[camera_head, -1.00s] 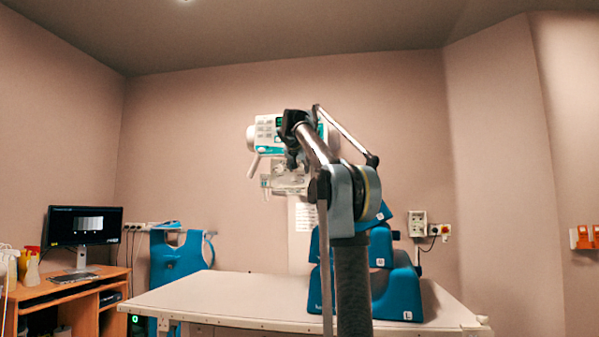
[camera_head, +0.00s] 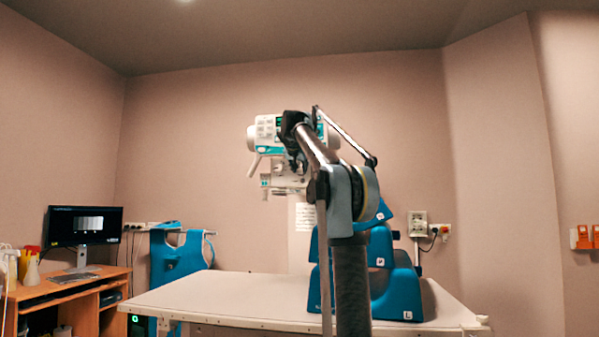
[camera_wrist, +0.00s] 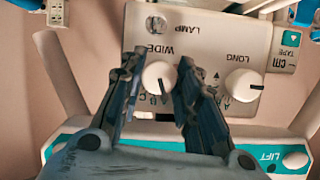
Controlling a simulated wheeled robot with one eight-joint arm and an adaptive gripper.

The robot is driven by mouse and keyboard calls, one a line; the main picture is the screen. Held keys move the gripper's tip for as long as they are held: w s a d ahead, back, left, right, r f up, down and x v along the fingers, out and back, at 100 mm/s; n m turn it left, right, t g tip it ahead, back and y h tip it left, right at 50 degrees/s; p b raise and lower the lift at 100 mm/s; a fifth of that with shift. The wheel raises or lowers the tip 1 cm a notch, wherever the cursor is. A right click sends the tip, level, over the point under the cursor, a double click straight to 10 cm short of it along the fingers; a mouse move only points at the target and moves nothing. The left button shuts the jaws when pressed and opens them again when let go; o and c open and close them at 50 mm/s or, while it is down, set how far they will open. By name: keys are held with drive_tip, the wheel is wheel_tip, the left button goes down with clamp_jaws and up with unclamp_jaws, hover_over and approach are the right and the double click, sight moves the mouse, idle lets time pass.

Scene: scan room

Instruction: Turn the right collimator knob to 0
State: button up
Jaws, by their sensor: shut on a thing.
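In the wrist view, the grey-white collimator panel (camera_wrist: 200,50) carries two white round knobs. My gripper (camera_wrist: 158,70) is shut on the left of these two, the collimator knob (camera_wrist: 157,76) by the word WIDE, with one dark finger on each side. This knob's dark mark points down and slightly right in the picture. The other knob (camera_wrist: 243,85), by the word LONG, stands free to the right of the fingers. The fingers hide part of the scale print. In the head view, the collimator (camera_head: 283,182) hangs under the X-ray tube head, partly behind my arm.
A white table (camera_head: 220,292) stands below, with stacked blue blocks (camera_head: 395,290) at its right. A desk with a monitor (camera_head: 85,225) is at the left. A white handle (camera_head: 254,165) sticks down from the tube head. Free air surrounds the collimator's left side.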

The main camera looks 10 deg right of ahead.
drive_tip(key=n+h, duration=0.2)
drive_tip(key=n, duration=0.1)
drive_tip(key=n+h, duration=0.2)
drive_tip(key=n, duration=0.1)
drive_tip(key=n+h, duration=0.2)
drive_tip(key=n, duration=0.1)
drive_tip(key=shift+w+a+f+n, duration=0.1)
drive_tip(key=shift+a+f+n, duration=0.2)
drive_tip(key=shift+n, duration=0.1)
idle(0.9)
drive_tip(key=o, duration=1.1)
drive_tip(key=shift+c, duration=0.2)
drive_tip(key=shift+a, duration=0.1)
drive_tip(key=v, duration=1.1)
drive_tip(key=shift+s+a, duration=0.25)
drive_tip(key=shift+a, duration=0.1)
